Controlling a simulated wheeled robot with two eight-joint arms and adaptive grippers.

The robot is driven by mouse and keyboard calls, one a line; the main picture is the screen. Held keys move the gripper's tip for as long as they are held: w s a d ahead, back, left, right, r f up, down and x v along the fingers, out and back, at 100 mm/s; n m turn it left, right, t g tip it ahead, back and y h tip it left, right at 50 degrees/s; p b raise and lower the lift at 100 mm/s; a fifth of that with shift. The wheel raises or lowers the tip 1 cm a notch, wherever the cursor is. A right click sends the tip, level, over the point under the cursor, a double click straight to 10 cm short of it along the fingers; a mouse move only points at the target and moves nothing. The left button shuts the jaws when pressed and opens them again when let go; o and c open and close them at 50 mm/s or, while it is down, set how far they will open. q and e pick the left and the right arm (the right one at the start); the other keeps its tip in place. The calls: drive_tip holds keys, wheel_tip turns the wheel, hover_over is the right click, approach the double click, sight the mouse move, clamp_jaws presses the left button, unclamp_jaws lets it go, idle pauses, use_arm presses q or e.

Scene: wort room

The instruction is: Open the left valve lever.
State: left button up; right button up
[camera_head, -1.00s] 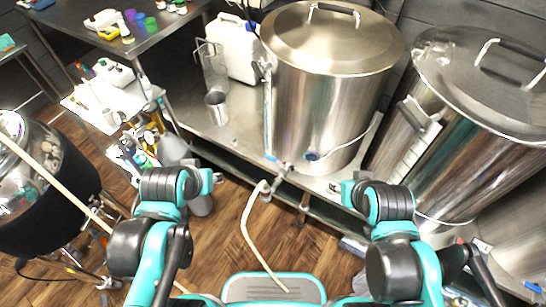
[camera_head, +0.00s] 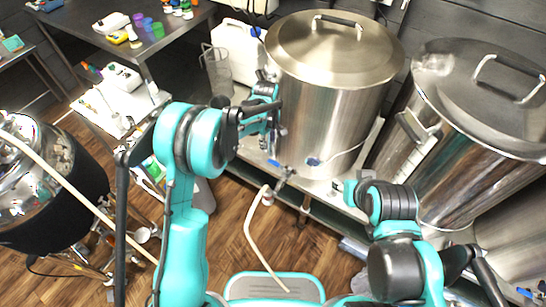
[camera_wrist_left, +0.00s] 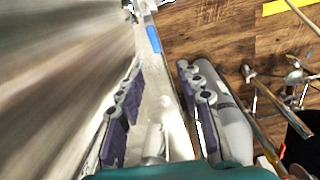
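The left valve lever (camera_head: 274,163) is a small blue handle low on the front of the left steel kettle (camera_head: 335,105), by a metal valve with a pale hose. A blue handle, likely this lever, also shows at the top of the left wrist view (camera_wrist_left: 153,38). My left gripper (camera_head: 268,97) is raised beside the kettle's left wall, above the lever and apart from it. In the left wrist view its two purple-padded fingers (camera_wrist_left: 160,72) stand apart with nothing held. My right gripper (camera_head: 346,190) is in front of the bench; its fingers cannot be made out.
A second steel kettle (camera_head: 470,125) stands at the right. A white jug (camera_head: 238,50) and a wire-handled clear pitcher (camera_head: 216,75) stand behind my left arm. A pale hose (camera_head: 255,240) hangs from the valve.

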use_arm(q)
drive_tip(key=n, duration=0.1)
approach(273, 162)
drive_tip(key=shift+w+d+g, duration=0.1)
drive_tip(key=shift+w+g, duration=0.2)
drive_tip(key=shift+w, duration=0.05)
wheel_tip(273, 162, down, 8)
drive_tip(key=b, duration=0.2)
drive_tip(key=shift+b, duration=0.35)
drive_tip(key=shift+r, duration=0.1)
drive_tip(key=shift+c, duration=0.3)
clamp_jaws()
